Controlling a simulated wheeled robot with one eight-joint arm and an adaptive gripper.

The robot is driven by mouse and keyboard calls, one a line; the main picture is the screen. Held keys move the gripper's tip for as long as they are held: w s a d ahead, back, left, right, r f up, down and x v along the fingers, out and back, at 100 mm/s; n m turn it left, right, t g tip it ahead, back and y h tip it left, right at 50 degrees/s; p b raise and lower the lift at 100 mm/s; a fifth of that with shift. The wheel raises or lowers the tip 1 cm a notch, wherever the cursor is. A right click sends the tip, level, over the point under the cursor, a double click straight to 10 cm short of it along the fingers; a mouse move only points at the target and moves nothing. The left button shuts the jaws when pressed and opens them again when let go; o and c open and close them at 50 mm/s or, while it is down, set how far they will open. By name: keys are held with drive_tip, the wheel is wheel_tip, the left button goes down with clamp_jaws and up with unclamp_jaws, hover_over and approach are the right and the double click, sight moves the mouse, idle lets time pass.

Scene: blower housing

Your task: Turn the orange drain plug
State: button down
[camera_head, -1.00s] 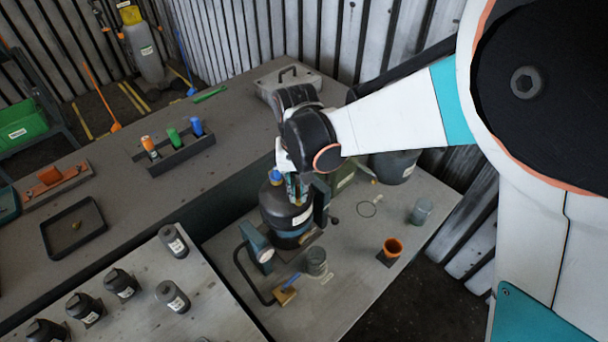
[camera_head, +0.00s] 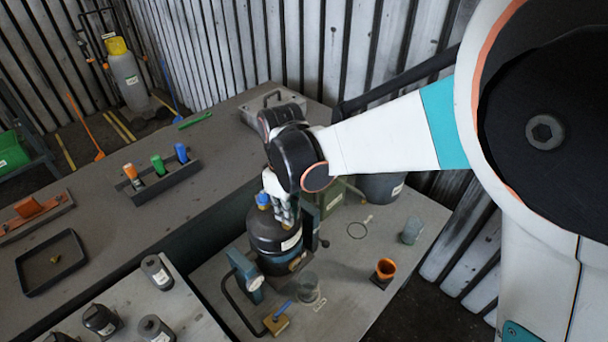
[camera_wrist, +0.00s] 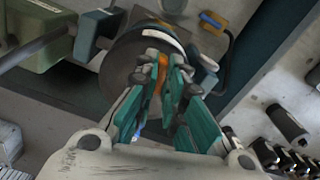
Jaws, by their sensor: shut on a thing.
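The blower housing (camera_head: 268,237) is a dark rounded body with a pale label, standing on the lower bench. My gripper (camera_head: 285,212) is at its top right side, beside a blue cap (camera_head: 262,199). In the wrist view my gripper's green fingers (camera_wrist: 163,80) are close together on the orange drain plug (camera_wrist: 161,70), against the dark round housing (camera_wrist: 120,58). Only a narrow orange strip of the plug shows between the fingers; the rest is hidden. In the head view I cannot make out the plug.
Another clear beaker (camera_head: 308,287) stands in front of the housing. A teal clamp post (camera_head: 246,270) stands close by. Several dark bottles (camera_head: 157,272) stand at lower left.

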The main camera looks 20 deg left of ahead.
drive_tip(key=n, duration=0.5)
drive_tip(key=shift+w+n+b, duration=0.15)
drive_tip(key=shift+n+b, duration=0.15)
drive_tip(key=n, duration=0.5)
drive_tip(key=shift+w+a+n, duration=0.1)
drive_tip(key=shift+n, duration=0.3)
drive_tip(key=c, duration=1.7)
unclamp_jaws()
drive_tip(key=shift+r, duration=0.15)
wheel_tip(320, 180, up, 7)
drive_tip(key=shift+r, duration=0.15)
